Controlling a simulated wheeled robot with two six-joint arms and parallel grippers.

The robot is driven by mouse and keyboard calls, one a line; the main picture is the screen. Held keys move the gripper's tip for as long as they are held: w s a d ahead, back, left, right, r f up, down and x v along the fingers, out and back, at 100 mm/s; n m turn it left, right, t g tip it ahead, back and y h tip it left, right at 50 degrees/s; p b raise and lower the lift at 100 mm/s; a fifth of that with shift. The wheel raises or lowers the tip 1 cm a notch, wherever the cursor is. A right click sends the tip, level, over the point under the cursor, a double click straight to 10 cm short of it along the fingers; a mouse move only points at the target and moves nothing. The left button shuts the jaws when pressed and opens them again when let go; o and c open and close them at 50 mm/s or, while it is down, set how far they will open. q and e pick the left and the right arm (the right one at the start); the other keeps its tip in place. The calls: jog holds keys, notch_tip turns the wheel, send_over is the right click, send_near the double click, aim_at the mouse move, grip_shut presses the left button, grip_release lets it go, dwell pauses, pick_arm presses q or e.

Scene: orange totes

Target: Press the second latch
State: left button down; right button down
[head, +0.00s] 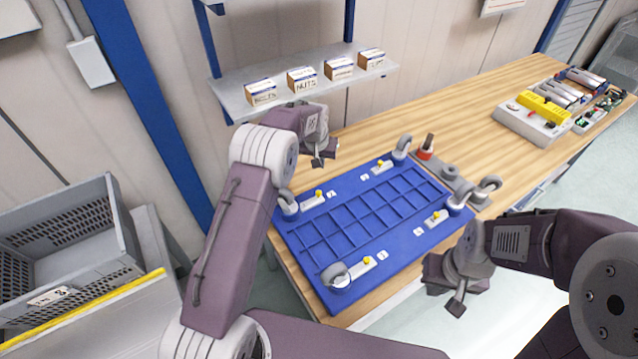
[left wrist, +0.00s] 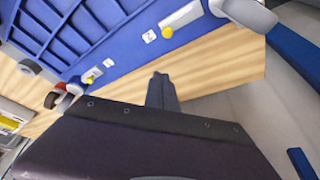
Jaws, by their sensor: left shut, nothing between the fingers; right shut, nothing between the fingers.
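A blue compartment tray (head: 345,253) lies on the wooden bench. Several latches sit near its corners, each with a yellow button and a small label too small to read. They are the back-left latch (head: 318,195), back-right latch (head: 381,165), front-left latch (head: 365,262) and front-right latch (head: 437,215). My right gripper (head: 457,303) is shut and empty, right of the tray's front side.
Grey round clamps stand at the tray corners, such as one at the front left (head: 335,275). A shelf (head: 240,103) with small boxes is behind. A grey crate (head: 90,225) is at left.

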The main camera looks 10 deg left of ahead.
aim_at(313, 198)
pick_arm(q)
jog(key=p+x, duration=0.2)
jog(key=x, duration=0.8)
jog(key=shift+w+p, duration=0.15)
jog(key=shift+p, duration=0.25)
jog(key=shift+s+p, duration=0.35)
jog(key=shift+p, duration=0.15)
jog(key=s+p, duration=0.2)
jog(key=shift+s+f, duration=0.1)
jog(key=shift+s, duration=0.15)
jog(key=shift+s+f, duration=0.25)
jog(key=shift+s, duration=0.1)
jog(key=shift+f, duration=0.1)
